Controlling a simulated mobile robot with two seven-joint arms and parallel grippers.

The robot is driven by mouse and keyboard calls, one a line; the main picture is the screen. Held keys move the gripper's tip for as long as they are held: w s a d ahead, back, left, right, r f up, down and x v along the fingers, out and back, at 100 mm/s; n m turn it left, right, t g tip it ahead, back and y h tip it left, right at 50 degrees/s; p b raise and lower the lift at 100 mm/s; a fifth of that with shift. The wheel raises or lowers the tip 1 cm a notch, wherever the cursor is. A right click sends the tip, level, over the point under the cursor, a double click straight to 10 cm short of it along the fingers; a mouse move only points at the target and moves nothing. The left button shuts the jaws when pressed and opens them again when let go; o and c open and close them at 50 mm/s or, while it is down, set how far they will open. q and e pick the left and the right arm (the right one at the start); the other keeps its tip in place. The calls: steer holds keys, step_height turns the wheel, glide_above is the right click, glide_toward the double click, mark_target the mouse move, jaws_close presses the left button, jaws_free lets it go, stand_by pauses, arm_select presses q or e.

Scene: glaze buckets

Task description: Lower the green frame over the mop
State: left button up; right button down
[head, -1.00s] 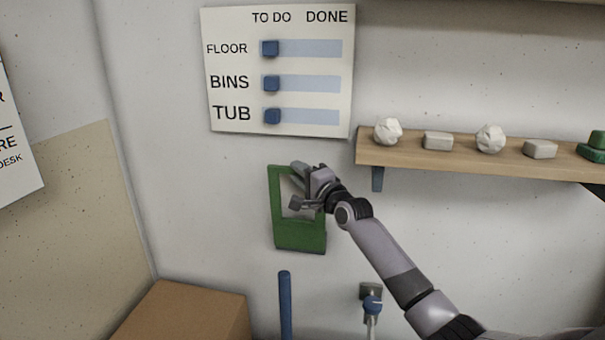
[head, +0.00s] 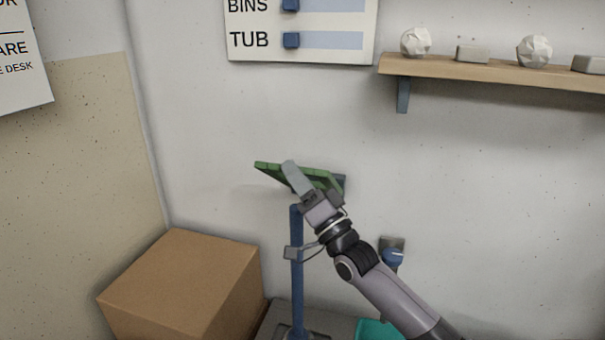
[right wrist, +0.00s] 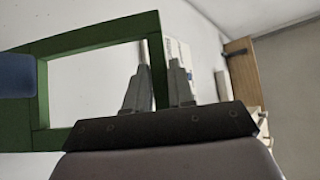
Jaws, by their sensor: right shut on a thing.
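The green frame (head: 322,174) is held out from the wall, tilted close to flat. My right gripper (head: 291,172) is shut on one bar of it; the right wrist view shows that bar of the frame (right wrist: 157,75) between the fingers (right wrist: 158,88). The mop shows as an upright blue pole (head: 297,275), its top just below the frame in the picture. I cannot tell whether the opening is right over the pole top. My forearm and gripper hide part of the frame. My left gripper is not in view.
A cardboard box (head: 185,285) stands left of the pole. A blue-knobbed tap (head: 393,258) is on the wall to the right, with a teal object (head: 378,330) low down. A wooden shelf (head: 480,70) with several items is at upper right.

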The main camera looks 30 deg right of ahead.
arm_select(q)
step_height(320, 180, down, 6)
steer(key=b, duration=0.5)
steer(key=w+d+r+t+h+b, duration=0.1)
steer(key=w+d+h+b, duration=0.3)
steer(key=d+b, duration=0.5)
steer(key=b, duration=0.3)
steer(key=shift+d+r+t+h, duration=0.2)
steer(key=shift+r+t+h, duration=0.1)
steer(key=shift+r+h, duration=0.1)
arm_select(e)
steer(key=s+a+f+n+g+y, duration=0.1)
steer(key=f+n+g+y, duration=0.1)
steer(key=f+n+y, duration=0.5)
steer(key=s+a+f+n+g+y, duration=0.2)
steer(key=f+n+y, duration=0.5)
steer(key=f+n, duration=0.2)
steer(key=shift+a, duration=0.3)
steer(key=c, duration=1)
jaws_free()
steer(key=shift+c, duration=0.2)
